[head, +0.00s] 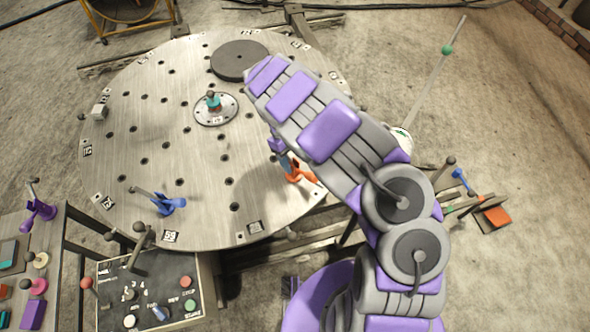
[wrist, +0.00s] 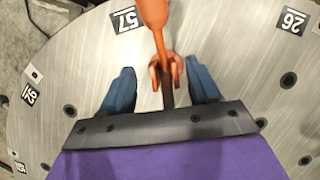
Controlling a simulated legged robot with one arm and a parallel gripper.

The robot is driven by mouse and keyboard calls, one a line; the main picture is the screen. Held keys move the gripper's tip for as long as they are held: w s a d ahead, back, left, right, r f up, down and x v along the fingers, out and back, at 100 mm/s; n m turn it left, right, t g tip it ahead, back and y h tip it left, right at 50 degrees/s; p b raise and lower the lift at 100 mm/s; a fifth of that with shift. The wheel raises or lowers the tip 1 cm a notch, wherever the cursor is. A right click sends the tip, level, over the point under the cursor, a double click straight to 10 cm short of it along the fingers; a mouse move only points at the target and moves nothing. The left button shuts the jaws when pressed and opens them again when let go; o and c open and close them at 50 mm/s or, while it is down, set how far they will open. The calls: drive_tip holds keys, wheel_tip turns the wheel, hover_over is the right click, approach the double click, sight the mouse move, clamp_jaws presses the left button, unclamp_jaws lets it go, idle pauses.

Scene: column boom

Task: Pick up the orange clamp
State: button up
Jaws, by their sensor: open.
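The orange clamp (wrist: 154,18) lies on the round metal table (wrist: 75,50), with its orange handle toward the top of the wrist view and its forked orange end between my fingers. My gripper (wrist: 163,88) is open, with one blue finger on each side of the clamp and a visible gap on both sides. In the head view the orange clamp (head: 297,172) shows near the table's right edge, partly hidden by my arm. A blue finger of my gripper (head: 286,163) shows right beside it.
A control panel (head: 150,290) stands below the table. Much of the tabletop is clear.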

drive_tip(key=shift+a+f, duration=0.1)
drive_tip(key=shift+a, duration=0.45)
drive_tip(key=c, duration=0.6)
drive_tip(key=shift+d, duration=0.3)
clamp_jaws()
drive_tip(key=shift+a, duration=0.1)
drive_tip(key=shift+w+r+p, duration=0.1)
drive_tip(key=shift+r+p, duration=0.25)
drive_tip(key=shift+r, duration=0.4)
wheel_tip(320, 180, up, 2)
drive_tip(key=shift+r+p, duration=0.25)
drive_tip(key=shift+p, duration=0.2)
drive_tip(key=w+a+p, duration=0.1)
drive_tip(key=w+a, duration=0.2)
drive_tip(key=a, duration=0.4)
drive_tip(key=w+a+r+p, duration=0.1)
drive_tip(key=w+a, duration=0.3)
drive_tip(key=a, duration=0.3)
drive_tip(key=shift+a+r, duration=0.1)
drive_tip(key=shift+r+p, duration=0.4)
drive_tip(key=shift+p, duration=0.15)
